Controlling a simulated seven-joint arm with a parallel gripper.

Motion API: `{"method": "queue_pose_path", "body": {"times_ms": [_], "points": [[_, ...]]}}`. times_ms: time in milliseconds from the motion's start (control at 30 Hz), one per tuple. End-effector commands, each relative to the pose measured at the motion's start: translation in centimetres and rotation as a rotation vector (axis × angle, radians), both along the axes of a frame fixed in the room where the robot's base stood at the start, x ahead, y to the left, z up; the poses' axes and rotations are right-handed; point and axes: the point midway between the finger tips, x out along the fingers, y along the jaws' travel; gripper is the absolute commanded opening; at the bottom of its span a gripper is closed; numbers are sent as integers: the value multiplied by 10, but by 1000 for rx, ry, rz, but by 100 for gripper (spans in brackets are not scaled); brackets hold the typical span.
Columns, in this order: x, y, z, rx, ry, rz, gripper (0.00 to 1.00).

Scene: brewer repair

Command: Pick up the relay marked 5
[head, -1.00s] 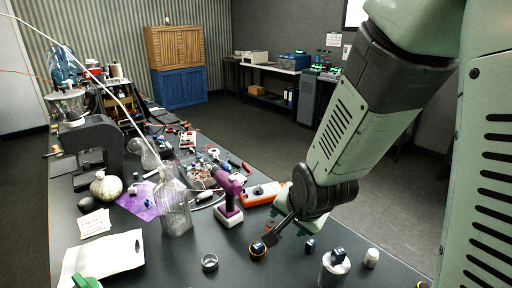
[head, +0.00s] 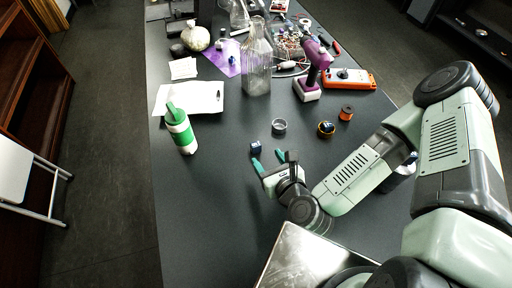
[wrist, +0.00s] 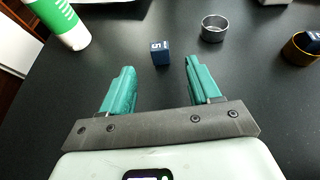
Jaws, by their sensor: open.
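A small dark blue block (head: 256,147) with a white marking on one face, which looks like a 5, stands on the dark table; it is the relay marked 5. In the wrist view the relay (wrist: 160,53) is just beyond the fingertips, roughly centred between them. My gripper (head: 268,159) has teal fingers spread wide with nothing between them; both fingers also show in the wrist view (wrist: 159,78). The relay and the fingers look apart, and no contact shows.
A metal cup (head: 279,127) stands right of the relay. A yellow-rimmed dark ring (head: 326,129) holds another blue block. A green-and-white bottle (head: 181,130) stands to the left. A glass bottle (head: 257,65) is farther back.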

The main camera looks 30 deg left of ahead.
Motion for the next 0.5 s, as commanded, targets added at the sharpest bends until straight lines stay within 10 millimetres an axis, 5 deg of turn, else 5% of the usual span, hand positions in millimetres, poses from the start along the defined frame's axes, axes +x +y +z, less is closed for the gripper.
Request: {"method": "queue_pose_path", "body": {"times_ms": [500], "points": [[30, 38, -20, 32, 17, -27, 62]]}}
